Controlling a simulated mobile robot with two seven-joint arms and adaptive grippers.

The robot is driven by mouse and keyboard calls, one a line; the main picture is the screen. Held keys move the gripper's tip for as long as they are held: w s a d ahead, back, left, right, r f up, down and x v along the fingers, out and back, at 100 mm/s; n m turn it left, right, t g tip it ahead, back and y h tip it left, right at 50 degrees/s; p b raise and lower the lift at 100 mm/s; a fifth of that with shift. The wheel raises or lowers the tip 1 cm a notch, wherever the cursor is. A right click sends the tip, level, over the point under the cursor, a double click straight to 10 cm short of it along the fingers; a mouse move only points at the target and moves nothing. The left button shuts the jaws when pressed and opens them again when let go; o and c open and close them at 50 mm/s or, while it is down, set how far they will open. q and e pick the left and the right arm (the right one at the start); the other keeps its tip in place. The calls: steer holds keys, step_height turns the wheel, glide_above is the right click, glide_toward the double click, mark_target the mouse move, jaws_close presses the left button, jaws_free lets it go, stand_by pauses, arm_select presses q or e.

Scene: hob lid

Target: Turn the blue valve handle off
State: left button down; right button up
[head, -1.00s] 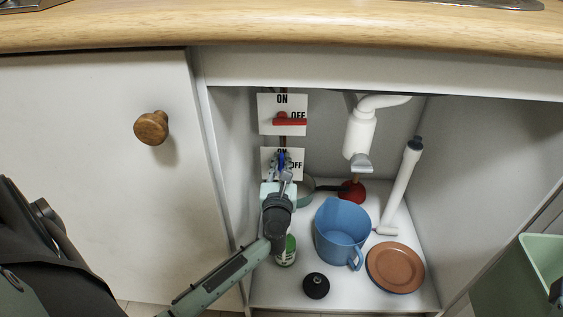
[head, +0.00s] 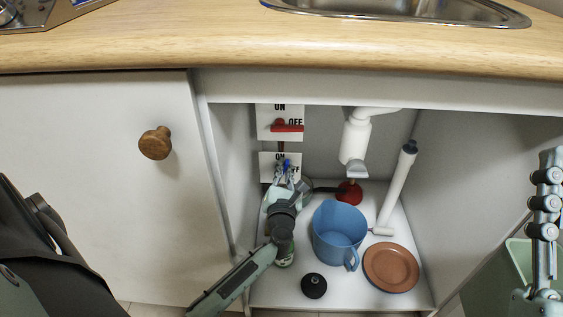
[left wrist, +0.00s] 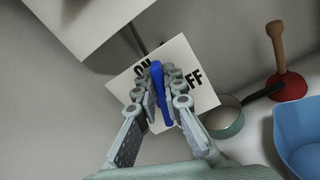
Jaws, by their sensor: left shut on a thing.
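The blue valve handle (left wrist: 159,92) is on a white card (left wrist: 206,92) marked ON and OFF. In the left wrist view its upper end lies between the two words, close to ON. My left gripper (left wrist: 160,84) is shut on the handle, one finger on each side. In the head view the left gripper (head: 288,174) is inside the cabinet at the lower card and hides most of the handle; a bit of blue (head: 287,163) shows. My right gripper (head: 547,185) shows in part at the right edge, away from the valves; its opening is unclear.
A red valve handle (head: 287,128) is just above. A pan (left wrist: 224,117), a plunger (head: 349,193), a blue pitcher (head: 338,232), a brown plate (head: 391,267) and a black stopper (head: 314,286) are in the cabinet. A white drain pipe (head: 355,140) hangs behind. The closed door (head: 100,220) is left.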

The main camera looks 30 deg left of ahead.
arm_select(q)
steer(key=shift+w+d+f+m+p, duration=0.3)
steer(key=shift+f+m+p, duration=0.35)
steer(key=shift+m, duration=1.55)
steer(key=shift+w+d+f+m+p, duration=0.1)
steer(key=shift+d+f+m+p, duration=0.55)
steer(key=shift+m, duration=1.55)
steer(key=shift+w+d+f+m+p, duration=0.1)
steer(key=shift+w+f+m+p, duration=0.2)
steer(key=shift+m+p, duration=1.3)
arm_select(e)
steer(key=shift+w+d+f+g+h+b, duration=0.2)
steer(key=shift+w+d+f+g+h, duration=0.55)
steer(key=shift+f+g, duration=1.6)
steer(key=shift+w+d+f+g+h+b, duration=0.35)
steer(key=shift+f+g+h, duration=0.7)
steer(key=shift+f, duration=2.45)
steer(key=shift+w+d+f+g+h+b, duration=0.1)
steer(key=shift+w+d+f+g+h, duration=0.65)
steer(key=shift+f+g, duration=1.65)
arm_select(q)
steer(key=shift+s+m, duration=0.1)
steer(key=shift+m, duration=0.5)
arm_select(e)
steer(key=shift+f+t, duration=0.55)
steer(key=shift+t, duration=0.05)
arm_select(q)
steer(key=c, duration=1.6)
jaws_free()
steer(key=shift+s, duration=0.1)
